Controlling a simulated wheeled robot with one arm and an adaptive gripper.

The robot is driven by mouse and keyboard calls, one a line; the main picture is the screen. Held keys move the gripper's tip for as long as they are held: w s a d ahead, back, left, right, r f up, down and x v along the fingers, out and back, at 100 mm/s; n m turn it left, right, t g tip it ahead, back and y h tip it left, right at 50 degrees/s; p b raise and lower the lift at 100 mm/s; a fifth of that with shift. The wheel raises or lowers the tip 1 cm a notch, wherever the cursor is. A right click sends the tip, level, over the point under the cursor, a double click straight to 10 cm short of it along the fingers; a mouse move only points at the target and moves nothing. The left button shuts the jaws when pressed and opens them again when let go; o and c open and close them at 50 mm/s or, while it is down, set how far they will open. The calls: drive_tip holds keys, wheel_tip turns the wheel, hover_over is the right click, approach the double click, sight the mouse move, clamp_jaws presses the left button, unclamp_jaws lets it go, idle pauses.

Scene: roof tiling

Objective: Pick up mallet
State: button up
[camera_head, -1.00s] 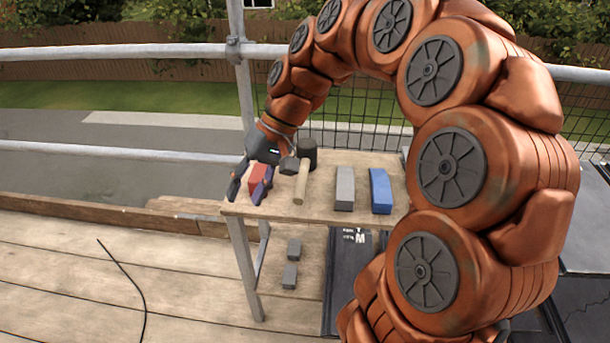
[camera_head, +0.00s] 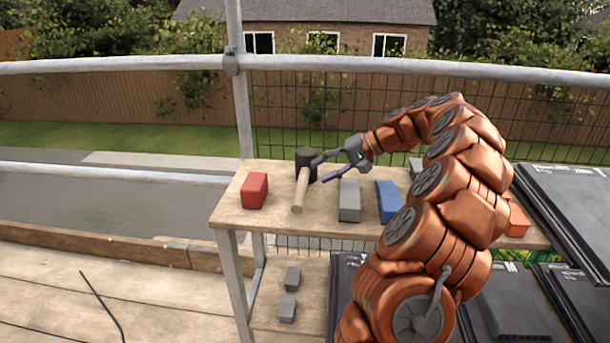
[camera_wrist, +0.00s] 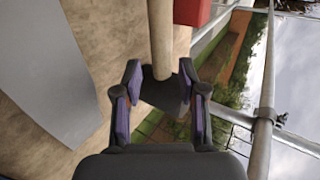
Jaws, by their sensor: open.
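The mallet has a dark head (camera_head: 306,160) and a pale wooden handle (camera_head: 300,190). It lies on the wooden table (camera_head: 231,211), handle toward the front edge. My gripper (camera_head: 318,170) is open beside the mallet head, coming from the right. In the wrist view the handle (camera_wrist: 160,40) runs down between the fingers of my gripper (camera_wrist: 160,92), and the dark head (camera_wrist: 168,95) shows between them. Whether the fingers touch the mallet cannot be told.
A red block (camera_head: 254,190) lies left of the mallet. A grey block (camera_head: 349,200) and a blue block (camera_head: 389,200) lie to its right. Dark tiles (camera_head: 575,200) stand at the right. A metal rail (camera_head: 120,64) runs behind.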

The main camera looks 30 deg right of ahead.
sight(308, 176)
drive_tip(key=shift+b+x, duration=0.65)
drive_tip(key=shift+x, duration=2.75)
drive_tip(key=shift+a+r, duration=0.1)
drive_tip(key=shift+r, duration=0.05)
drive_tip(key=shift+c, duration=0.3)
clamp_jaws()
